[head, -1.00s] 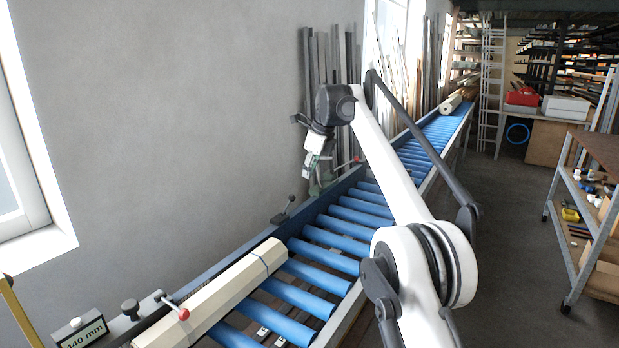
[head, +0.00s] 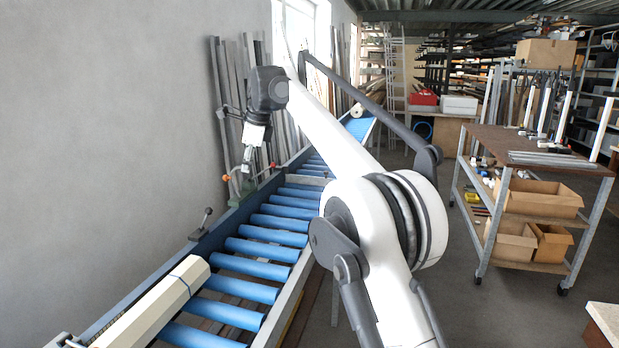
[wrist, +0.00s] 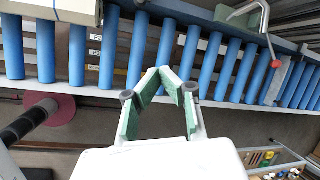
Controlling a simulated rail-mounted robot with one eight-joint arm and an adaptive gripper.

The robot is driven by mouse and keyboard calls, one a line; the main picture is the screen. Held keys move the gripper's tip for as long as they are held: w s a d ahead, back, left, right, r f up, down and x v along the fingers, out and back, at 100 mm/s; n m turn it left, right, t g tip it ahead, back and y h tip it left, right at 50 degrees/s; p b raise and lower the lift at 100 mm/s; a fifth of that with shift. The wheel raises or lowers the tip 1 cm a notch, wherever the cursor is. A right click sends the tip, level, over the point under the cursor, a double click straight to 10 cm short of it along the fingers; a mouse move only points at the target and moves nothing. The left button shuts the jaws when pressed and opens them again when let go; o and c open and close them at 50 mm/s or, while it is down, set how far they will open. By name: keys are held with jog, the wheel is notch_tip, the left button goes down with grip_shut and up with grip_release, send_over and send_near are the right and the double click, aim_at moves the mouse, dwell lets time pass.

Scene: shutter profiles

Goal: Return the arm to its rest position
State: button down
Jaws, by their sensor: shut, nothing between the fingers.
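My arm is raised over the blue roller conveyor (head: 262,248) in the head view, reaching away along it. My gripper (head: 247,165) hangs at the arm's far end, small and partly unclear, near the wall side of the conveyor. In the wrist view my gripper's green-padded fingers (wrist: 172,76) come together at the tips with nothing between them. The rollers (wrist: 168,50) show beyond the fingertips, apart from them.
A bundle of cream profiles (head: 160,300) lies strapped on the near rollers. Grey profiles (head: 240,100) lean on the wall. A cart (head: 540,215) with cardboard boxes stands right. Floor between conveyor and cart is clear.

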jog(key=s+d+r+n+t+b, duration=0.25)
jog(key=s+d+n, duration=0.4)
jog(key=d, duration=0.85)
jog(key=s+d+f+n+h+b, duration=0.2)
jog(key=s+d+f+b, duration=0.1)
jog(key=s+d, duration=0.95)
jog(key=s+d+f+n+t+b, duration=0.1)
jog(key=s+d+f+n, duration=0.3)
jog(key=s+f, duration=0.8)
jog(key=s+d+f+n+t+h+b, duration=0.1)
jog(key=s+d+f+n+b, duration=0.2)
jog(key=s+d+f, duration=0.5)
jog(key=s+f+n, duration=0.1)
jog(key=s+f, duration=0.4)
jog(key=s, duration=0.5)
jog(key=shift+d+h, duration=0.2)
jog(key=shift+h, duration=0.1)
